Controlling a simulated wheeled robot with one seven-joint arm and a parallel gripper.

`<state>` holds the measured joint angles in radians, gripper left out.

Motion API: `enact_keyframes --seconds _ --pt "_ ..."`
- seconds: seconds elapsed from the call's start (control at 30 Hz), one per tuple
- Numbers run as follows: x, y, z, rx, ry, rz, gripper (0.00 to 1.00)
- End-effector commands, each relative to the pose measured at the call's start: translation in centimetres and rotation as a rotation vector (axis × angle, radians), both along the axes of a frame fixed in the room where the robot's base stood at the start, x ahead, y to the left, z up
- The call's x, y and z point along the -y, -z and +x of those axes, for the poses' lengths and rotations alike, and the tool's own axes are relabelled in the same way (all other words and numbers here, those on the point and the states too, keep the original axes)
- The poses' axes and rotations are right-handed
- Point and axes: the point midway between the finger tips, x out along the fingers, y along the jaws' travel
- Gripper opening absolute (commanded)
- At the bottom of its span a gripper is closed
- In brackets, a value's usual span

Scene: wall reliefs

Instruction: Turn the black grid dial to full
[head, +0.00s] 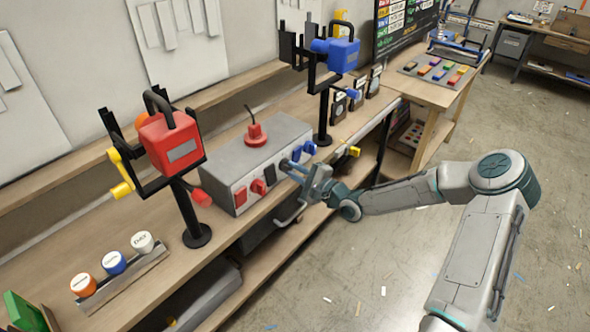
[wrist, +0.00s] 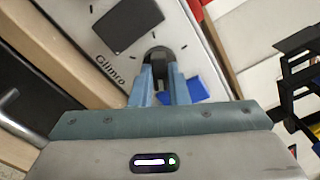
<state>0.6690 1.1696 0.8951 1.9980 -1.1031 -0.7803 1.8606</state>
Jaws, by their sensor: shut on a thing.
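My gripper (head: 287,165) reaches the front face of the grey box (head: 240,163) on the bench, at its right half. In the wrist view my gripper (wrist: 160,75) has its two blue-grey fingers closed around a dark round knob, the black grid dial (wrist: 158,54), on the pale panel. The fingers cover much of the dial, and its marks and setting cannot be read. In the head view the gripper hides the dial.
Red controls (head: 258,187) sit left on the box front, blue ones (head: 309,148) right. A red plug (head: 256,135) is on top. A red device (head: 170,140) and a blue device (head: 340,53) stand on black posts either side. The floor at right is open.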

Motion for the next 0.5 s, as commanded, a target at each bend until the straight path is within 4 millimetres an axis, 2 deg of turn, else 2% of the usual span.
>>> enact_keyframes --seconds 0.2,0.5 --pt "-0.01 0.19 -0.11 -0.121 -0.002 0.090 0.00" --pt "0.00 0.18 -0.10 -0.212 -0.001 0.160 0.00"
